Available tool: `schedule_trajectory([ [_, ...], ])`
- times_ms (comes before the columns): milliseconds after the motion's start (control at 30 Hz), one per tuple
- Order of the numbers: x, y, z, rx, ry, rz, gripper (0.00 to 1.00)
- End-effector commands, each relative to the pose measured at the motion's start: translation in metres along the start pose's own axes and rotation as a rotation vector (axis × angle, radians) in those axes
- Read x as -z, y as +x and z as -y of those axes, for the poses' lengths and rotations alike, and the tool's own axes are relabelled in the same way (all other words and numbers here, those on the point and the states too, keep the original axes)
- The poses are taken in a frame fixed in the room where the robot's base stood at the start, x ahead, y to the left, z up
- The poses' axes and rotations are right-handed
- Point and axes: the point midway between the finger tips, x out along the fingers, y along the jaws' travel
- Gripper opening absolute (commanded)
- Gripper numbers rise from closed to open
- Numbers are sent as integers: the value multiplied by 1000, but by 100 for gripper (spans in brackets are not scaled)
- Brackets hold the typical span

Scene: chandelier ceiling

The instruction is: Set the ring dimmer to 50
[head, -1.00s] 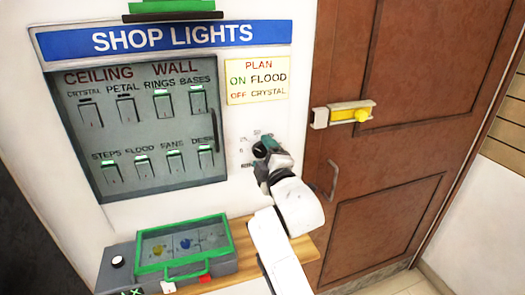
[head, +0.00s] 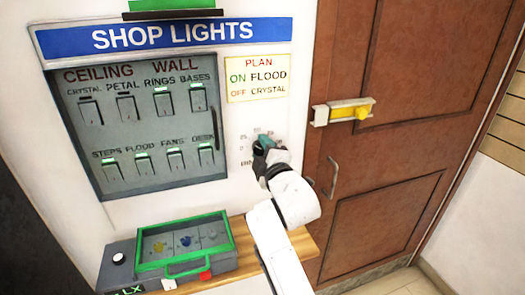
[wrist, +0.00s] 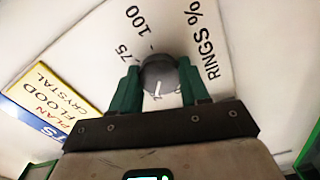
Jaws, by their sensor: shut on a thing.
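The ring dimmer is a dark round knob (wrist: 160,72) on a white wall plate, with a white pointer line on its face. In the wrist view the pointer aims down, slightly right, toward my gripper. The marks 75 and 100 and the label RINGS % (wrist: 211,40) show around it; the rest of the scale is hidden, so I cannot read the setting. My gripper (wrist: 160,88) has its green fingers on either side of the knob, shut on it. In the head view my gripper (head: 264,150) covers most of the dial at the panel's right.
A grey switch panel (head: 139,130) under the SHOP LIGHTS sign is to the left. A plan card (head: 257,79) is above the dial. Below are a wooden shelf (head: 303,243) and a green-rimmed case (head: 184,267). A brown door (head: 400,120) with a yellow latch (head: 348,113) is at right.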

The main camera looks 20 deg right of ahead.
Motion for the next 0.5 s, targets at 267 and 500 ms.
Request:
schedule_trajectory([
  [267, 0, 0, 2, 2, 12, 1, 15],
  [500, -1, 0, 3, 3, 103, 1, 15],
])
